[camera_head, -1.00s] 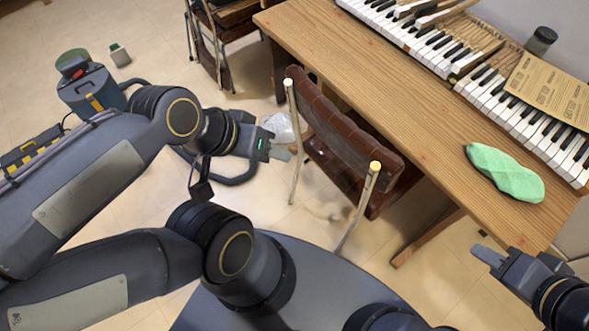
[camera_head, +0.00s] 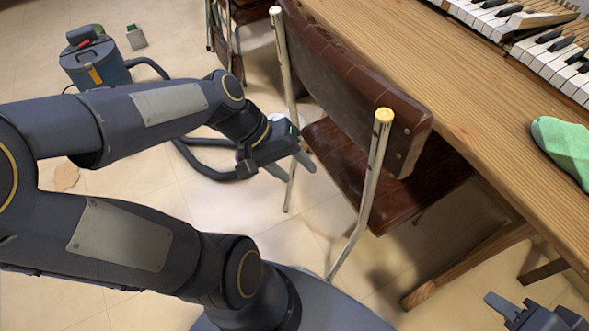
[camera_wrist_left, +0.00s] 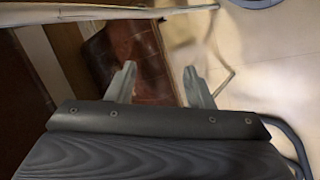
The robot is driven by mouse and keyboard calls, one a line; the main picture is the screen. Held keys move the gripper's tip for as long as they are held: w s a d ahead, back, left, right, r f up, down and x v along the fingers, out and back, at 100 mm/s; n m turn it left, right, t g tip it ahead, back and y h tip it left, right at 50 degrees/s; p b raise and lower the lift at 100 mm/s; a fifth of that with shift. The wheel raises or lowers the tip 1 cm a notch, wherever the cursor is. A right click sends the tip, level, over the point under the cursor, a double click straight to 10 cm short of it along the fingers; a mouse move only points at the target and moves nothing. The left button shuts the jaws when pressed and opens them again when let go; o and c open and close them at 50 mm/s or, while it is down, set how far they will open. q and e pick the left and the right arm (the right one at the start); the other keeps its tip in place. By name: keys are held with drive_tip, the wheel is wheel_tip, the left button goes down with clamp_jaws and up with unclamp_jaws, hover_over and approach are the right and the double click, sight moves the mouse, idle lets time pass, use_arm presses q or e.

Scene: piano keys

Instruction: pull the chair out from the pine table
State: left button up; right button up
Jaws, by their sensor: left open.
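The chair (camera_head: 360,95) has a brown leather back and seat on pale metal posts. It stands at the near edge of the pine table (camera_head: 430,65), its seat partly under the top. My left gripper (camera_head: 291,168) is open, beside the chair's left post, and one finger overlaps that post in the head view. In the left wrist view, the left gripper (camera_wrist_left: 160,82) has spread fingers, with the brown seat (camera_wrist_left: 125,50) beyond them and nothing clearly held. My right gripper (camera_head: 497,306) is at the lower right, apart from the chair; its opening is unclear.
A piano keyboard (camera_head: 545,50) and a green cloth-like object (camera_head: 563,145) lie on the table. A blue-grey vacuum cleaner (camera_head: 95,65) with a dark hose stands at upper left. Another chair (camera_head: 228,35) is behind. Floor left of the chair is mostly clear.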

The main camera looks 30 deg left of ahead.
sight(293, 163)
use_arm(q)
drive_tip(key=w+a+f+n+t+h, duration=0.1)
drive_tip(key=w+a+f+n+t, duration=0.1)
drive_tip(key=w+a+f+n, duration=0.25)
drive_tip(key=w+a+f+n+t+h, duration=0.2)
drive_tip(key=a+f+n, duration=0.2)
drive_tip(key=f+n, duration=0.3)
drive_tip(key=w+a+f+n+t+h, duration=0.1)
drive_tip(key=w+a+f+n+t, duration=0.2)
drive_tip(key=f, duration=0.4)
drive_tip(key=s+a+f+n+t+y, duration=0.1)
drive_tip(key=a+f+n+t+y, duration=0.2)
drive_tip(key=a+f+n, duration=0.55)
drive_tip(key=shift+n, duration=0.5)
drive_tip(key=b+x, duration=0.1)
drive_tip(key=x, duration=0.3)
drive_tip(key=b+x, duration=0.1)
drive_tip(key=x, duration=0.4)
drive_tip(key=s+d+f+b+x, duration=0.1)
drive_tip(key=x, duration=0.3)
drive_tip(key=shift+w+d+f+b, duration=0.15)
drive_tip(key=shift+w+f+b, duration=0.1)
drive_tip(key=shift+w+b, duration=0.1)
clamp_jaws()
drive_tip(key=shift+s, duration=0.1)
